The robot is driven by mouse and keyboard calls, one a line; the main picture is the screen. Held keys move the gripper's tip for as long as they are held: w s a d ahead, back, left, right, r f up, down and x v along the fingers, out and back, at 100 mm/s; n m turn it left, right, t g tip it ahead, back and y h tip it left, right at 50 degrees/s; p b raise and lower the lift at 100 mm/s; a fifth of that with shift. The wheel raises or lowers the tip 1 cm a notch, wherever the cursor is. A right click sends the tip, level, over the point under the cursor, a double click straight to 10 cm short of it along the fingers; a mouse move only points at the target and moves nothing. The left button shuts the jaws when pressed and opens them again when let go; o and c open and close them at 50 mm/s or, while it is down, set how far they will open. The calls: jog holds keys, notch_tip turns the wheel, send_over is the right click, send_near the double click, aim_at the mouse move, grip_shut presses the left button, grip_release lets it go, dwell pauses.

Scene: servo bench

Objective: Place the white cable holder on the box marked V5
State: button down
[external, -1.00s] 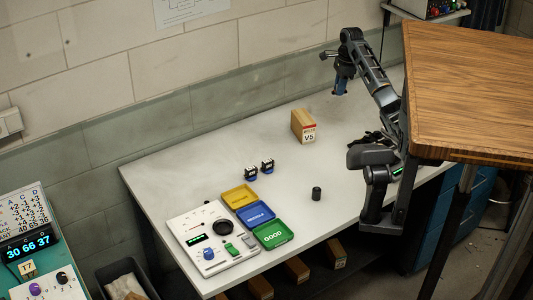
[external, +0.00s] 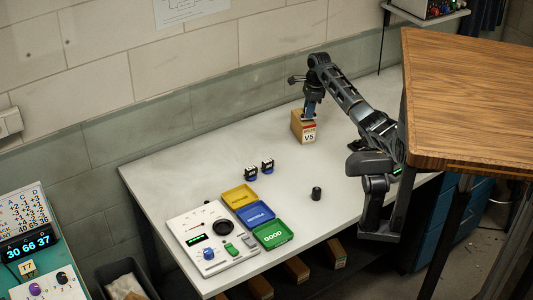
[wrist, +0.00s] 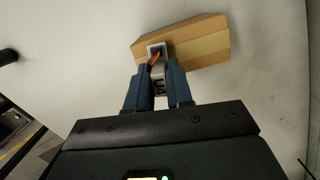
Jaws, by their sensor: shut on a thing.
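The cardboard box marked V5 (external: 302,131) stands on the back part of the white bench. It also shows in the wrist view (wrist: 205,42), with a paler tape band. My gripper (external: 308,113) is over the box, pointing down. In the wrist view my gripper (wrist: 160,78) is shut on the white cable holder (wrist: 157,52), a small white piece with orange inside its open end. The holder overlaps the box's near edge in that view. I cannot tell whether it touches the box top.
Yellow (external: 240,196), blue and green trays lie at the bench's front beside a white control panel (external: 212,242). Two small dark-and-blue devices (external: 259,169) and a black cylinder (external: 316,193) stand mid-bench. A wooden tabletop (external: 470,95) is at right. The bench left of the box is clear.

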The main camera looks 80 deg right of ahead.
jog(key=shift+f, duration=0.4)
jog(key=c, duration=1)
grip_release()
jog(key=shift+f, duration=0.1)
jog(key=r, duration=0.4)
jog(key=s+r, duration=0.1)
jog(key=r, duration=0.3)
jog(key=r+p, duration=0.1)
jog(key=r, duration=0.3)
jog(key=shift+s+d+r, duration=0.1)
jog(key=shift+s+d, duration=0.2)
jog(key=shift+d, duration=0.05)
